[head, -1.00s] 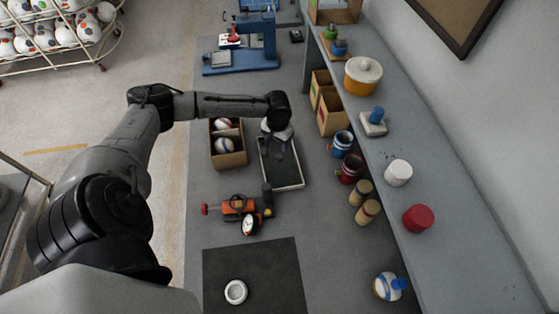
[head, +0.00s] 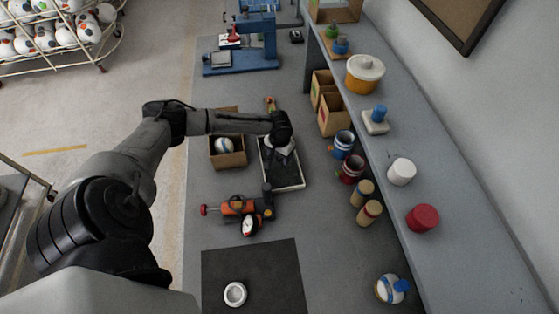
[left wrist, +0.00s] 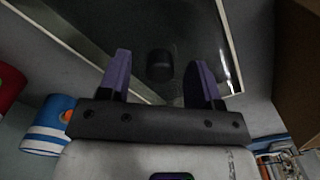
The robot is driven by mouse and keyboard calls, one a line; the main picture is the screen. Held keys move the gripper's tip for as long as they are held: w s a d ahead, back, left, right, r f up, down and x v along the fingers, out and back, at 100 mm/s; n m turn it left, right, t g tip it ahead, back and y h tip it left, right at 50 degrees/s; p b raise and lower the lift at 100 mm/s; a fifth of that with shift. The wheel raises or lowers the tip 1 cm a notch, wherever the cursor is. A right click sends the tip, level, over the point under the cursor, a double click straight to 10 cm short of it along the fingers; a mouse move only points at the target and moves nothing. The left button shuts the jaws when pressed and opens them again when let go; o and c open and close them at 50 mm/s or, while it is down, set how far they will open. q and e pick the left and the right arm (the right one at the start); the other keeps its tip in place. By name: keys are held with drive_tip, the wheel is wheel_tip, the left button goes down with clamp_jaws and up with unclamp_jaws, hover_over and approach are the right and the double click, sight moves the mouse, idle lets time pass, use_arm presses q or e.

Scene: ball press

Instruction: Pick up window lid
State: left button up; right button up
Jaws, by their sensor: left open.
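The window lid (head: 294,182) is a dark pane in a thin pale frame, lying on the bench in the middle of the head view. In the left wrist view its pane (left wrist: 100,32) and pale frame show, with a short black knob (left wrist: 160,66) standing on it. My left gripper (left wrist: 162,68) is open, its two purple-grey fingers on either side of the knob in the picture. I cannot tell how far the fingertips are above the lid. In the head view my left wrist covers the lid's far part and hides the fingers.
A cardboard box with balls (head: 228,159) stands close left of the lid. An orange tool (head: 238,206) lies in front of it. Blue and dark red jars (head: 343,144) stand to the right, below the grey shelf (head: 440,250).

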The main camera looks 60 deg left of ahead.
use_arm(q)
drive_tip(key=c, duration=1)
drive_tip(key=shift+r, duration=0.1)
